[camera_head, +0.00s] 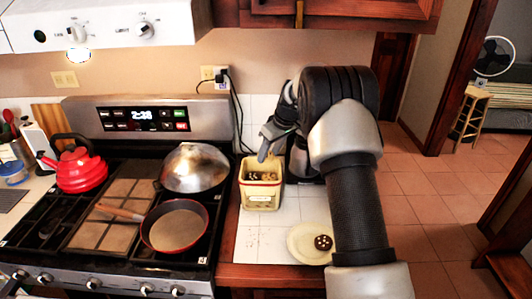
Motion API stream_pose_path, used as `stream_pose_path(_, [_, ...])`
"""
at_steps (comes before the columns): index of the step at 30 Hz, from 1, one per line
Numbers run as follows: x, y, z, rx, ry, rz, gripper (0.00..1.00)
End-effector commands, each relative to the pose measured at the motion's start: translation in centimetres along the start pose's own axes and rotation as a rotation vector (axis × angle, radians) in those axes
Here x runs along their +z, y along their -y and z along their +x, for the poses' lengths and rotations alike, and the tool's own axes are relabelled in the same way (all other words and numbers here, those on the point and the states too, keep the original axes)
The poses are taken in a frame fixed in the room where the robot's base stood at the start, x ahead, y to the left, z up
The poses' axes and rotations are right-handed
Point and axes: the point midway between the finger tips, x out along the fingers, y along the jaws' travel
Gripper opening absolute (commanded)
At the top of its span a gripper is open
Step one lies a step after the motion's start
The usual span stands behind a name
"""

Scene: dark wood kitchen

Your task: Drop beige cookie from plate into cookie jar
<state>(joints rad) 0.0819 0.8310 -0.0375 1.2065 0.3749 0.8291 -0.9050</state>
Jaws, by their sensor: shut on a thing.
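The cookie jar (261,197), a square cream container with red trim and a label, stands open on the white tiled counter, with several cookies showing inside. My gripper (264,154) is over the jar's back rim, pointing down. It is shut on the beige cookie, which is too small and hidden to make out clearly. The pale plate (300,247) lies on the counter in front of the jar, partly covered by my arm. A dark brown cookie (323,242) with light spots lies on it. No beige cookie shows on the visible part of the plate.
The stove (150,122) is left of the counter. On it are a red kettle (77,170), a pan (174,227) and a domed metal lid (194,168). A black cord (238,115) hangs from the wall outlet behind the jar. Bare tiles lie between jar and plate.

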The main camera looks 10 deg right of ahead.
Motion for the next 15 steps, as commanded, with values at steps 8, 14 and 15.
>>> stream_pose_path(8, [1.4,0.1,3.4,-0.002,0.002,-0.001,0.23])
stream_pose_path(14, [1.9,0.0,4.5,0.0,0.0,-0.002,0.23])
stream_pose_path(15, [1.9,0.0,4.6,0.0,0.0,-0.002,0.23])
